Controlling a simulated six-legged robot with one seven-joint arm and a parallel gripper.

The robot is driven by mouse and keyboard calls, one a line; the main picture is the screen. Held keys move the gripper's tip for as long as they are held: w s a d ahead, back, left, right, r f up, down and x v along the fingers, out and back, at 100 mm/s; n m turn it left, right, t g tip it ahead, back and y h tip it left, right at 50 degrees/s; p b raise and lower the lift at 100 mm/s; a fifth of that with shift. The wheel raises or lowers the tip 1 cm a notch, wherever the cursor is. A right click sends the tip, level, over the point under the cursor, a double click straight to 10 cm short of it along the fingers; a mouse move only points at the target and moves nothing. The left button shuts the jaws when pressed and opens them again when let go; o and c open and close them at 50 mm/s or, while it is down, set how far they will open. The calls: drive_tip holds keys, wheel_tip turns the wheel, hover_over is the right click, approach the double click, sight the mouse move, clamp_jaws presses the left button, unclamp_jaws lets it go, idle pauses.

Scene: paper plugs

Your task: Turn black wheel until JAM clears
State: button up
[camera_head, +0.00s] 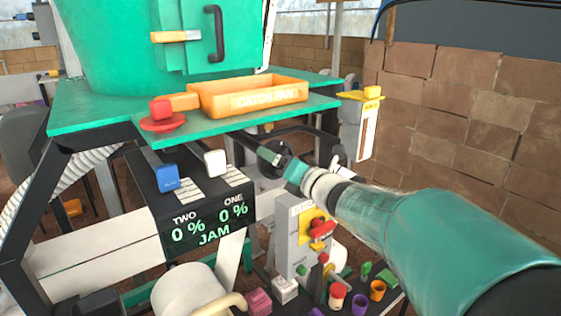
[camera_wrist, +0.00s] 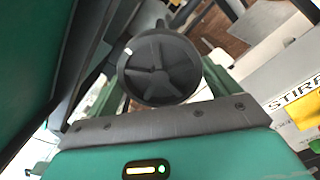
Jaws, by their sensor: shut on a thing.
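The black wheel (camera_wrist: 160,68) is a dark round disc with spokes, in the upper middle of the wrist view, just beyond the grey front edge of my gripper (camera_wrist: 160,125). In the head view the wheel (camera_head: 286,152) is a dark round shape below the green shelf, partly covered by my gripper (camera_head: 276,158). My gripper reaches in from the right and is shut on the wheel; its fingertips are hard to make out. A black display (camera_head: 207,222) reads TWO 0 %, ONE 0 % and JAM in green letters.
An orange catch box (camera_head: 250,97) and a red knob (camera_head: 162,112) are on the green shelf above. Blue (camera_head: 167,178) and white (camera_head: 216,163) knobs sit above the display. A brick wall is at right.

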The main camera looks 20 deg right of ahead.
drive_tip(key=n, duration=0.6)
drive_tip(key=o, duration=0.8)
drive_tip(key=v, duration=0.4)
idle(0.4)
